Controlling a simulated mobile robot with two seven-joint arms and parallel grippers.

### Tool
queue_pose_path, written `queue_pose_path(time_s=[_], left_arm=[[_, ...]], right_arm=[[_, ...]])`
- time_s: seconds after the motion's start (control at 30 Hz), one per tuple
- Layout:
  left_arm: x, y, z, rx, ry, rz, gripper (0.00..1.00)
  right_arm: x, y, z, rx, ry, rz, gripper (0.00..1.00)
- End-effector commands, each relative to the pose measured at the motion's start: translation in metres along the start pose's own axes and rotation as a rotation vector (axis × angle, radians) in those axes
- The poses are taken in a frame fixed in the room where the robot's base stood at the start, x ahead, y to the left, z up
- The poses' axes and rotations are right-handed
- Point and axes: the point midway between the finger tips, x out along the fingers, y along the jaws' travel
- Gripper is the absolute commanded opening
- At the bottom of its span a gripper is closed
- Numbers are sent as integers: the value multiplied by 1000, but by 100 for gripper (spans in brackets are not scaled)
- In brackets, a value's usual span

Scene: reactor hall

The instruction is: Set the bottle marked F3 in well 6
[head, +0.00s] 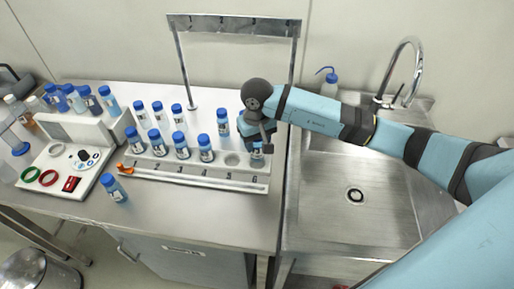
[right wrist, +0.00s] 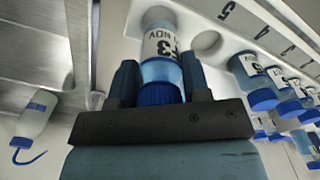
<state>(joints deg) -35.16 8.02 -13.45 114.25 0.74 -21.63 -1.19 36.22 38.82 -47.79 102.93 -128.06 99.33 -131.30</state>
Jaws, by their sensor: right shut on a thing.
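The bottle marked F3 (right wrist: 162,50) has a blue cap and a white label. My right gripper (right wrist: 160,82) is shut on it near the cap, one finger on each side. In the head view my right gripper (head: 262,142) is at the right end of the white rack (head: 190,178), and the bottle (head: 257,159) is upright at well 6. Its base is at the well opening; I cannot tell whether it rests on the bottom. Well 5 (head: 232,160) beside it is empty. My left gripper is not in view.
Several blue-capped bottles (head: 181,147) stand in the rack's other wells, and more stand behind it. One bottle (head: 114,188) stands in front of the rack's left end. A metal stand (head: 184,70) rises behind. The sink (head: 330,215) is at right, with a wash bottle (head: 329,86) behind it.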

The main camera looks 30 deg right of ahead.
Motion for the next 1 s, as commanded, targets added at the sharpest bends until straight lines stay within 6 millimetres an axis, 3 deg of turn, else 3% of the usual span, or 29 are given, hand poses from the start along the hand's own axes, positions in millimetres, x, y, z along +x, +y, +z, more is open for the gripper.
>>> queue_pose_path(time_s=[0.3, 0.7, 0.73, 0.83, 1.0], left_arm=[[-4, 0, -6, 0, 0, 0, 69], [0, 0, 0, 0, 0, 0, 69], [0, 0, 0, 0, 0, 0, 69], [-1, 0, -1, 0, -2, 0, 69], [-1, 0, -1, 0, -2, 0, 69]], right_arm=[[36, 0, 1, 0, -2, -1, 19], [43, 0, 0, -1, 1, 0, 19], [42, 0, 0, -1, 1, 0, 46], [41, 0, 0, -1, 0, 0, 69], [41, 0, 0, -1, 0, 0, 69]])
